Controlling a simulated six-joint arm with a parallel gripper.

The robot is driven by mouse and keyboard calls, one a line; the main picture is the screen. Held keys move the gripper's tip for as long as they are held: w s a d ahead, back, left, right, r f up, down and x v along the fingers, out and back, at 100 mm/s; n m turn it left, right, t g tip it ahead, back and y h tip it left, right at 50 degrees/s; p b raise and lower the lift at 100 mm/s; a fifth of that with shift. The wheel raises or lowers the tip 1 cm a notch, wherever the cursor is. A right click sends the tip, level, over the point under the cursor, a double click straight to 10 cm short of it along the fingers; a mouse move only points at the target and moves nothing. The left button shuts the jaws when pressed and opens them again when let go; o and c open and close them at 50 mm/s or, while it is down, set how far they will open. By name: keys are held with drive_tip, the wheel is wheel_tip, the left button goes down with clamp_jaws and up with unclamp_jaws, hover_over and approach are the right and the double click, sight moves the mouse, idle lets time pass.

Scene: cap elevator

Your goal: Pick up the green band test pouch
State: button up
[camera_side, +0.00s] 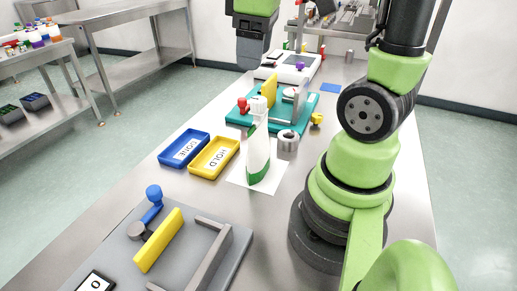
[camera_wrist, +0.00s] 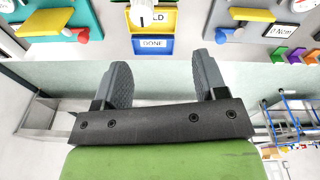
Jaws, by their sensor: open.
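The white pouch with a green band (camera_side: 258,155) stands upright on a white sheet (camera_side: 240,178) in the middle of the bench in the side view. It has a white cap. My gripper (camera_side: 250,62) is high above the bench, farther back than the pouch and apart from it. In the wrist view my gripper (camera_wrist: 162,68) shows its two fingers spread with nothing between them. A white rounded top (camera_wrist: 143,16) shows at the upper edge of the wrist view, in front of the trays; it looks like the pouch's cap.
A blue DONE tray (camera_side: 170,158) and a yellow HOLD tray (camera_side: 202,172) lie left of the pouch. A metal ring-like part (camera_side: 288,150) stands close to its right. A teal fixture (camera_side: 305,112) is behind it, and a grey fixture (camera_side: 215,262) is in front.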

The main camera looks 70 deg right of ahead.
drive_tip(key=shift+w+d+f+n+g, duration=0.1)
drive_tip(key=shift+d+f+n+g, duration=0.25)
drive_tip(key=shift+d, duration=0.3)
drive_tip(key=shift+d+f+n+g, duration=0.25)
drive_tip(key=shift+d+f, duration=0.1)
drive_tip(key=shift+d, duration=0.25)
hover_over(258, 99)
wheel_tip(258, 99, down, 4)
drive_tip(key=shift+f, duration=3.05)
